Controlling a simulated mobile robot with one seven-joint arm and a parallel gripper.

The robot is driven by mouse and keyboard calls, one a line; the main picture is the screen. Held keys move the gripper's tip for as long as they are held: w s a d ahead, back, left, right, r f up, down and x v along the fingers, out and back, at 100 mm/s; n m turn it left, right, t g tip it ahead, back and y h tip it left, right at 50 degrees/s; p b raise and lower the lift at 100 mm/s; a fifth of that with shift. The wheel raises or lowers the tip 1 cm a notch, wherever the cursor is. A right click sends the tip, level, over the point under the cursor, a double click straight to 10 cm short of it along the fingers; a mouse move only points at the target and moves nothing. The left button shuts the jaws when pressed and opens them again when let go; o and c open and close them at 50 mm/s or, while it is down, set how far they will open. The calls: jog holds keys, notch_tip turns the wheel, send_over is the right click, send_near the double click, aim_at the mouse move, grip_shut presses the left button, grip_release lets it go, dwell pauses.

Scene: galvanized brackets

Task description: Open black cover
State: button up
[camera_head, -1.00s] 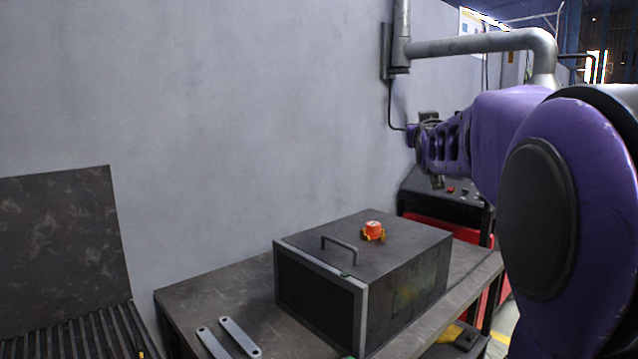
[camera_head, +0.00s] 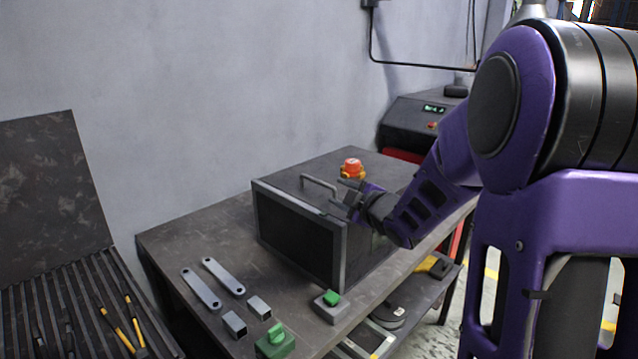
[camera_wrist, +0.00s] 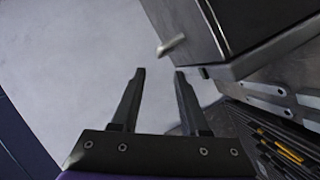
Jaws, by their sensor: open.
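The black cover (camera_head: 298,238) is the dark front panel of a box (camera_head: 375,170) on the workbench. It looks shut, framed by grey edges. A grey bar handle (camera_head: 320,186) stands at the box's top front edge. My gripper (camera_head: 347,193) is open and empty, at the right of the handle near the top front edge. In the wrist view my gripper's two fingers (camera_wrist: 160,75) are apart with only the pale wall between them. The handle's end (camera_wrist: 171,44) shows just beyond the fingertips, beside the dark box (camera_wrist: 250,20). Whether a finger touches the box I cannot tell.
An orange-red button (camera_head: 351,168) sits on the box top. Flat brackets (camera_head: 200,287), small metal blocks (camera_head: 235,325) and green-topped pieces (camera_head: 331,300) lie on the bench (camera_head: 185,238) in front. A ribbed rack with tools (camera_head: 85,320) stands at left. The wall is behind.

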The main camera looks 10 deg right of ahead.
aim_at(322, 184)
jog(key=x, duration=1.2)
jog(key=shift+p, duration=0.35)
jog(key=shift+c, duration=0.2)
grip_shut()
dwell(0.5)
